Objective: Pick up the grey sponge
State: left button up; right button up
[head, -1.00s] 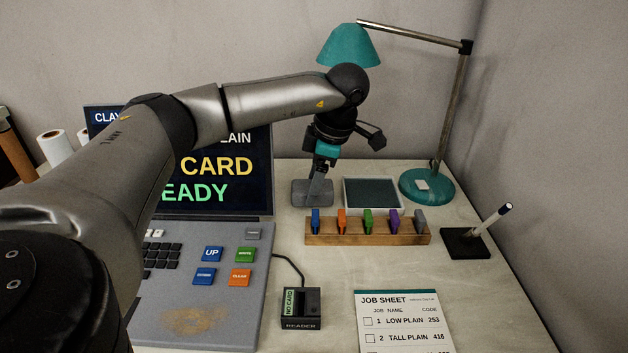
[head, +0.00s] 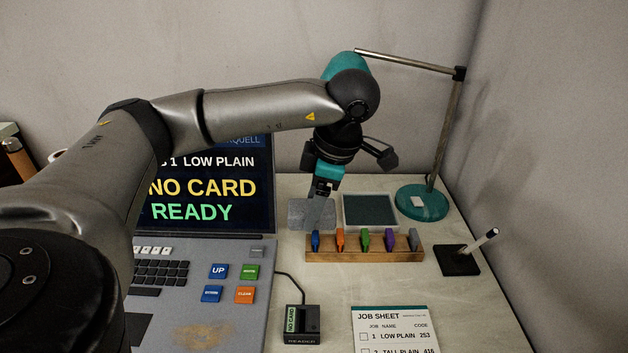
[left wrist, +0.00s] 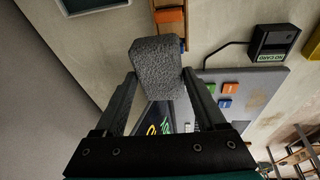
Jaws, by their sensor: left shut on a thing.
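The grey sponge (head: 304,215) is a speckled grey block in the head view, left of the dark-filled tray and behind the card rack. My left gripper (head: 318,205) is shut on it. In the left wrist view the sponge (left wrist: 158,66) sits between the two fingertips of my left gripper (left wrist: 158,85), with the desk behind it. It appears raised off the desk, tilted in the head view. My right gripper is not in view.
A wooden rack (head: 364,253) with several coloured cards stands just in front. A tray (head: 370,211), a teal lamp (head: 422,203), a pen stand (head: 457,262), a card reader (head: 302,324), a job sheet (head: 392,330) and a console (head: 200,320) surround it.

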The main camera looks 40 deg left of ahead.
pick_arm(q)
jog(key=s+d+p, duration=0.2)
jog(key=s+d, duration=0.5)
jog(key=s, duration=0.1)
jog(key=shift+s+d, duration=0.15)
jog(key=shift+s, duration=0.2)
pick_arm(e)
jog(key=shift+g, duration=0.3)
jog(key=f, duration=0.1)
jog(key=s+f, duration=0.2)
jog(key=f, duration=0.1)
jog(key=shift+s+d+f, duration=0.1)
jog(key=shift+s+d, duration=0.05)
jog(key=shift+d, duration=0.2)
